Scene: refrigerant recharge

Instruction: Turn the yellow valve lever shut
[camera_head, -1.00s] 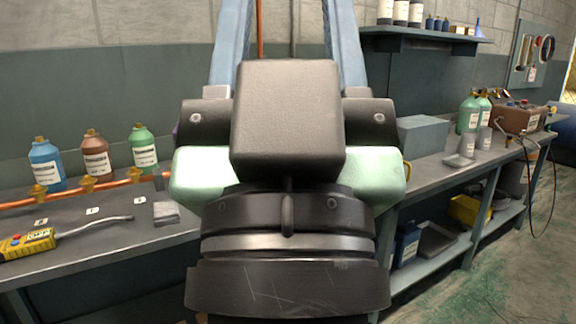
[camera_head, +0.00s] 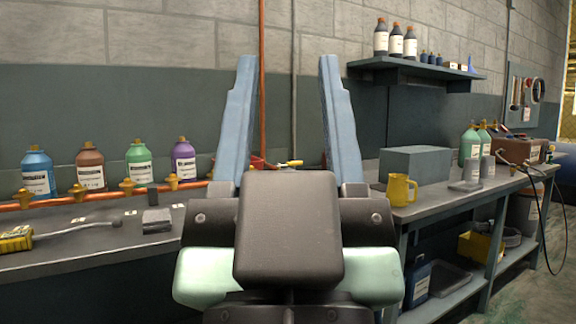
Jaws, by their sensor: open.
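My gripper (camera_head: 290,62) points away from me in the middle of the head view. Its two blue fingers stand wide apart with nothing between them but wall and pipe. A small yellow-tipped piece (camera_head: 294,163) beside a red part (camera_head: 260,164) shows low between the fingers, at the wall behind. It may be the yellow valve lever, but it is too small to be sure. My gripper's dark body hides what lies just below it. Several brass valves (camera_head: 127,187) sit along a horizontal copper pipe (camera_head: 105,194) to the left, clear of the gripper.
Blue (camera_head: 38,178), brown (camera_head: 90,170), green (camera_head: 139,168) and purple (camera_head: 184,161) bottles stand behind the pipe. A yellow detector (camera_head: 16,238) lies on the left bench. A yellow mug (camera_head: 398,190) and grey box (camera_head: 415,165) stand on the right bench. A vertical copper pipe (camera_head: 261,90) runs up the wall.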

